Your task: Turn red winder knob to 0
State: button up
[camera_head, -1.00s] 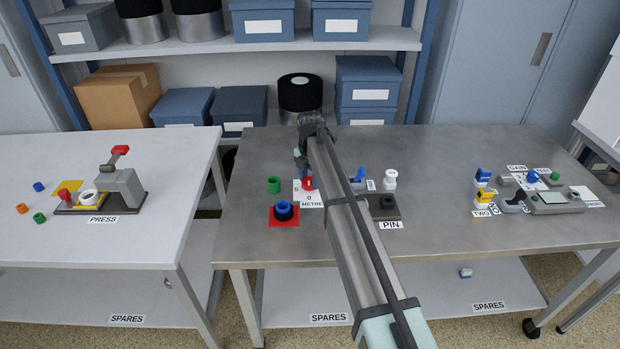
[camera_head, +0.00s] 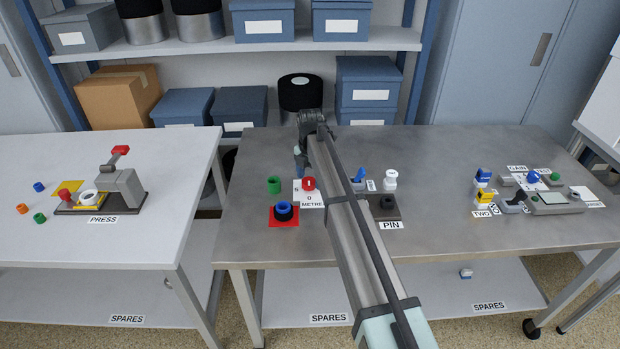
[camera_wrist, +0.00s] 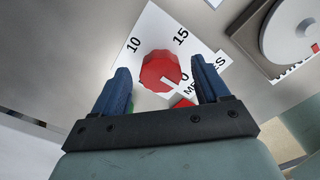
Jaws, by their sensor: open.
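The red knob (camera_wrist: 158,66) sits on a white dial card (camera_wrist: 150,30) marked 10, 15 and 0. A white pointer line (camera_wrist: 172,84) on the knob's lower right runs towards the side of the 0. In the head view, the red knob (camera_head: 308,184) is just right of the green ring. My gripper (camera_wrist: 160,67) is open and empty, its blue fingers on either side of the knob in the wrist picture, apart from it. In the head view, my gripper (camera_head: 301,165) is above and behind the knob.
A green ring (camera_head: 274,185) and a blue-and-black ring on a red mat (camera_head: 273,222) are close by. A grey base with a white disc (camera_wrist: 292,28) is at the wrist view's upper right. The bench front (camera_head: 280,247) is bare.

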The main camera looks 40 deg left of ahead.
aim_at(310, 180)
notch_tip(310, 180, up, 13)
dwell(0.4)
dwell(0.5)
